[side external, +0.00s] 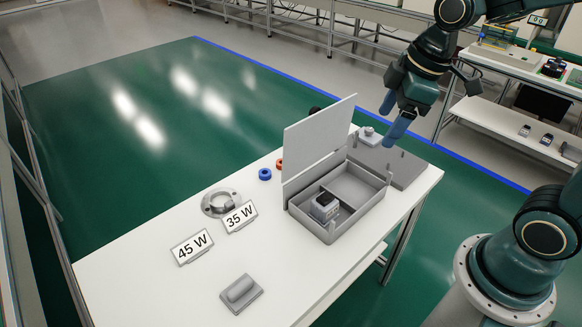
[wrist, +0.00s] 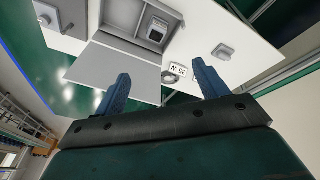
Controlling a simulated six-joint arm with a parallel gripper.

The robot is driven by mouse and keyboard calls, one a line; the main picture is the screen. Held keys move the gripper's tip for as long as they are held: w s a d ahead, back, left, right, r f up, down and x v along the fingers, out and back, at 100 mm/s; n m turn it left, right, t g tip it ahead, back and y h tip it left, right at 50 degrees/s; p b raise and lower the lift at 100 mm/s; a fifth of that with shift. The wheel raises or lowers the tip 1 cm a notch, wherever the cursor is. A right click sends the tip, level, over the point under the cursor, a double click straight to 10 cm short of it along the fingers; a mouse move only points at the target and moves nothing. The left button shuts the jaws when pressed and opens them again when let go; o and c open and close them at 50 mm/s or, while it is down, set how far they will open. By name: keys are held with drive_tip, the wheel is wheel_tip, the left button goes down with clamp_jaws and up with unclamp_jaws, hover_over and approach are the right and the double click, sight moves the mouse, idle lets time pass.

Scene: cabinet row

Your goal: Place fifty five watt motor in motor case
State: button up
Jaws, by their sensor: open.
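A grey motor case (side external: 349,196) stands on the white table with its lid (side external: 318,135) raised at the back. A dark-topped motor (side external: 325,204) sits inside the case, in the front left compartment. The case (wrist: 119,42) and the motor (wrist: 156,29) also show in the wrist view. My gripper (side external: 394,119) is open and empty, above and behind the right end of the table, apart from the case. Its two blue fingers (wrist: 161,92) are spread wide in the wrist view. I cannot read any wattage on the motor.
Signs reading 45 W (side external: 192,247) and 35 W (side external: 240,216) stand on the table (side external: 140,264) near a round grey fixture (side external: 221,202). A grey block (side external: 241,293) lies at the front. A grey plate (side external: 405,166) lies right of the case.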

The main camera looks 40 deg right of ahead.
drive_tip(key=s+r+m+t, duration=0.2)
drive_tip(key=s+r+m, duration=0.2)
drive_tip(key=s+m, duration=0.3)
drive_tip(key=shift+s+d+m+h, duration=0.25)
drive_tip(key=shift+s+m+h, duration=0.15)
drive_tip(key=shift+s, duration=1.65)
drive_tip(key=shift+r, duration=0.1)
